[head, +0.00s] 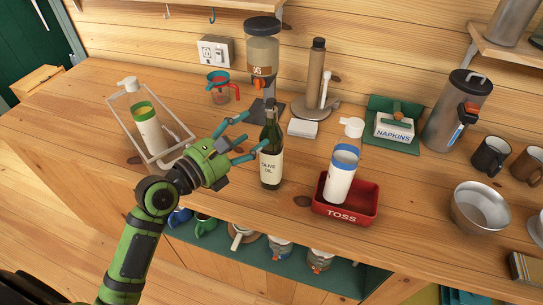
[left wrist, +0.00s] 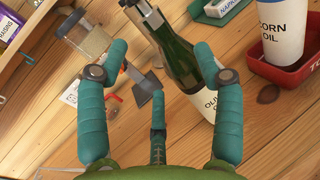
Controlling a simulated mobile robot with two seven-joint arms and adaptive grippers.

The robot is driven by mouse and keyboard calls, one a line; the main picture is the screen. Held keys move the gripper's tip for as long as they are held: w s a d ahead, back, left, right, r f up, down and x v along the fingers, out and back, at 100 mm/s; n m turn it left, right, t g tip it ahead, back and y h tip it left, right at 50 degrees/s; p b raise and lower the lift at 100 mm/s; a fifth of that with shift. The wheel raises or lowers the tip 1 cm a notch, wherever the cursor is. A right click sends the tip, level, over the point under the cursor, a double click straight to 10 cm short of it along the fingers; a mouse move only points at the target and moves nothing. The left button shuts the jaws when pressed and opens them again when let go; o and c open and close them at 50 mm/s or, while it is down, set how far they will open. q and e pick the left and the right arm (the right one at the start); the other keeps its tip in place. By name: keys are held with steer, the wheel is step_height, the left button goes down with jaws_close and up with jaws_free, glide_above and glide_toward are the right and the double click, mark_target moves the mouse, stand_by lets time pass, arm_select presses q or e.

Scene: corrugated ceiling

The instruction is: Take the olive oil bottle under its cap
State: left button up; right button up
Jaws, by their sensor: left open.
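The olive oil bottle (head: 271,165), dark green with a pale label and a dark cap, stands upright on the wooden counter (head: 225,200), left of the red tray. My left gripper (head: 252,135), green with teal fingers, is open just left of the bottle at the height of its neck and shoulder. In the left wrist view the bottle (left wrist: 180,62) shows beyond the open fingers (left wrist: 161,55), towards the right finger. Its cap (left wrist: 143,7) is near the top edge. The frames do not clearly show whether a finger touches the bottle. My right gripper is out of view.
A red tray (head: 345,213) marked TOSS holds a white, blue-banded corn oil bottle (head: 342,178) close on the right. A wire-framed caddy (head: 183,129) with a pump bottle (head: 148,130) stands left. A dispenser (head: 262,60) stands behind. The counter's front strip is clear.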

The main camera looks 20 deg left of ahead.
mark_target(269, 119)
arm_select(q)
steer(key=shift+n, duration=0.4)
steer(key=x, duration=0.2)
steer(key=p+x, duration=0.1)
steer(key=x, duration=0.1)
steer(key=p+x, duration=0.1)
steer(key=x, duration=0.1)
steer(key=shift+w+d+r, duration=0.2)
steer(key=shift+w+r, duration=0.05)
steer(key=shift+w+d+f, duration=0.1)
steer(key=shift+w+d, duration=0.1)
steer(key=shift+w, duration=0.1)
steer(key=shift+c, duration=0.4)
steer(key=shift+s, duration=0.1)
jaws_close()
